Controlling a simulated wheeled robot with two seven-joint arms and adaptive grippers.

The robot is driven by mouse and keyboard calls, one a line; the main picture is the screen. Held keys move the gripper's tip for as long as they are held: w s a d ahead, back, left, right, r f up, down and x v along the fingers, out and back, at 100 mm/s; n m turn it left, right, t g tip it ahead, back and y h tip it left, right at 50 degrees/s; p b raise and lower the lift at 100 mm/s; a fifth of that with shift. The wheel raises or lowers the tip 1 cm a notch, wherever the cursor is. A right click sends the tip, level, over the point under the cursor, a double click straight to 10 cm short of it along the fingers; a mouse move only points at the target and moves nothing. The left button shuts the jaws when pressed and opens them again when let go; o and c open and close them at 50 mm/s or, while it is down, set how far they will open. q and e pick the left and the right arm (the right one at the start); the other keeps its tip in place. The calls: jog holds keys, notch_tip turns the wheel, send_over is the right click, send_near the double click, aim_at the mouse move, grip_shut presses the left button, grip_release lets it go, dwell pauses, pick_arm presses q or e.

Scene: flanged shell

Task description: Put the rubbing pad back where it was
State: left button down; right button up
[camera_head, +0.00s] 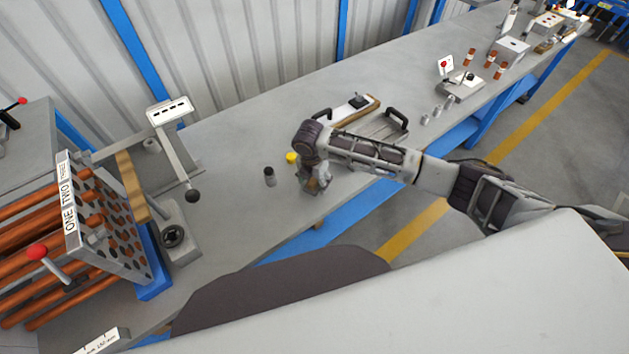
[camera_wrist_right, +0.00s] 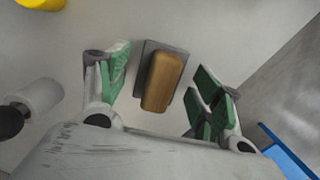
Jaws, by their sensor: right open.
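The rubbing pad (camera_wrist_right: 161,80) shows in the right wrist view as a tan block on a thin dark grey plate. It lies flat on the grey workbench (camera_head: 235,130). My right gripper (camera_head: 315,186) is low over the bench near its front edge in the head view. Its green-padded fingers are open, one on each side of the pad, with clear gaps to the block. In the head view the gripper and wrist mostly hide the pad. My left gripper is in neither view.
A small dark-topped bottle (camera_head: 270,177) and a yellow item (camera_head: 291,157) stand left of the gripper. Behind my forearm are a wooden-edged board with a black block (camera_head: 359,101) and a grey plate with black handles (camera_head: 377,128). A tube rack (camera_head: 110,235) is at left.

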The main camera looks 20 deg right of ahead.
aim_at(312, 182)
notch_tip(312, 182, up, 12)
jog(key=a, duration=0.1)
jog(key=shift+s, duration=0.45)
jog(key=shift+f, duration=0.15)
dwell(0.6)
